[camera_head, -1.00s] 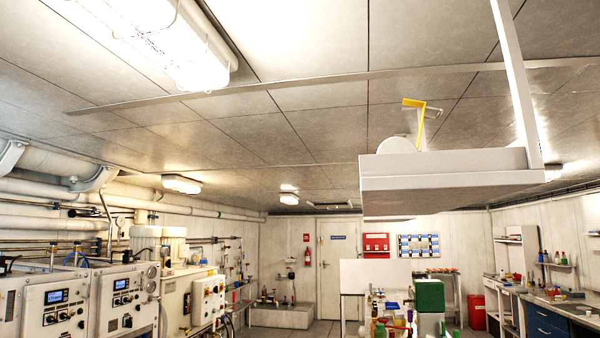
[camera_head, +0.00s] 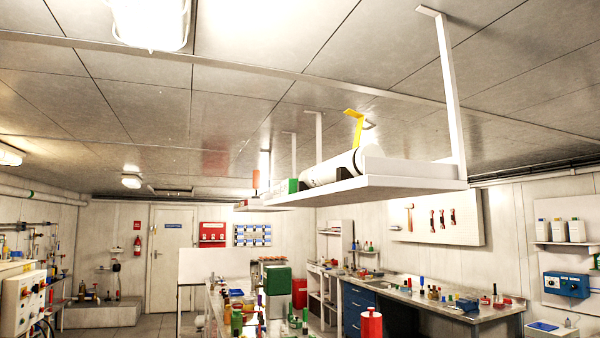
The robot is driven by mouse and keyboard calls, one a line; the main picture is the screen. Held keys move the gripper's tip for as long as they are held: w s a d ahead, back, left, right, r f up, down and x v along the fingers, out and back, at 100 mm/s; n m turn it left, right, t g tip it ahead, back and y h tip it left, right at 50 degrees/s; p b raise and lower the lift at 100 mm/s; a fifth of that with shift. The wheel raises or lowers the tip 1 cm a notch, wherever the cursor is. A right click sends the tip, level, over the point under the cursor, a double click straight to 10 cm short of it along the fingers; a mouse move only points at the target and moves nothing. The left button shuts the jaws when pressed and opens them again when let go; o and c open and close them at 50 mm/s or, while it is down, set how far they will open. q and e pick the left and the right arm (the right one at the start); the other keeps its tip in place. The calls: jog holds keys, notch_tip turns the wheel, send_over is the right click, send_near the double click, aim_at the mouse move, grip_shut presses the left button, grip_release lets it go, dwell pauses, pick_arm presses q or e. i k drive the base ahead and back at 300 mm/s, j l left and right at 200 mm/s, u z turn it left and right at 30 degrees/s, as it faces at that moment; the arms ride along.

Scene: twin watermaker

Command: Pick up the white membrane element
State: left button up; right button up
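A white cylinder, which looks like the membrane element (camera_head: 330,168), lies on its side on a white shelf (camera_head: 400,184) hung from the ceiling. A yellow bracket-like piece (camera_head: 354,128) stands up beside or behind it. The shelf's raised edge hides the cylinder's lower part. Neither of my grippers shows in the head view.
White posts (camera_head: 449,90) hold the shelf from the ceiling. Below stands a crowded bench with a green box (camera_head: 277,280) and a red cylinder (camera_head: 371,327). A counter with blue drawers (camera_head: 357,307) runs along the right wall. Open floor shows near the door (camera_head: 166,262).

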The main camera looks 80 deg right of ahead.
aim_at(324, 174)
jog(key=i+z, duration=0.2)
jog(key=z, duration=0.2)
jog(key=i+z, duration=0.25)
jog(key=z, duration=0.15)
jog(key=i+j+z, duration=0.15)
jog(key=z, duration=0.2)
jog(key=i+z, duration=0.1)
jog(key=z, duration=0.35)
jog(key=i+z, duration=0.15)
jog(key=z, duration=0.25)
jog(key=i+z, duration=0.1)
jog(key=z, duration=0.35)
jog(key=i+j+z, duration=0.1)
jog(key=z, duration=0.3)
jog(key=j+z, duration=0.2)
jog(key=z, duration=0.25)
jog(key=i+j+z, duration=0.15)
jog(key=z, duration=0.3)
